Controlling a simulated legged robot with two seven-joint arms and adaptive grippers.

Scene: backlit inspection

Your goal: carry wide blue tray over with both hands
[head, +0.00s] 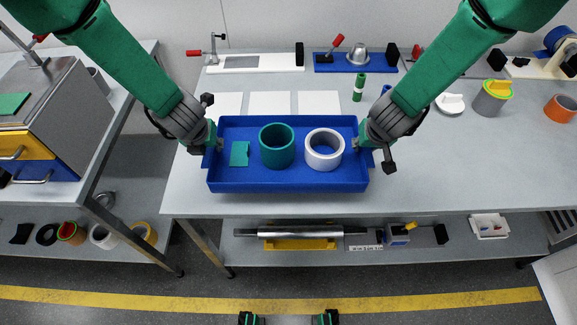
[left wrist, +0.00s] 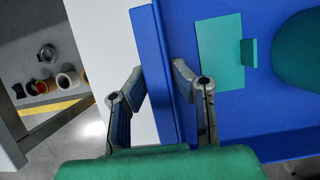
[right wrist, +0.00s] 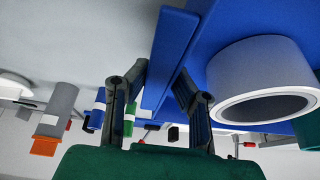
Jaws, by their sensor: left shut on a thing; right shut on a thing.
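The wide blue tray (head: 290,186) is near the front edge of the table in the head view. It holds a flat teal piece (head: 239,153), a teal ring (head: 277,146) and a white ring (head: 324,149). My left gripper (head: 217,144) is shut on the tray's left wall, with a finger on each side of it in the left wrist view (left wrist: 172,92). My right gripper (head: 364,143) is shut on the tray's right wall, which also shows between the fingers in the right wrist view (right wrist: 165,85). I cannot tell whether the tray touches the table.
White squares (head: 269,103) lie behind the tray. A green cylinder (head: 359,87), a grey cylinder (head: 491,98) and an orange ring (head: 561,108) stand on the table (head: 450,155). A grey cabinet (head: 75,115) stands at the left. The table's right front is clear.

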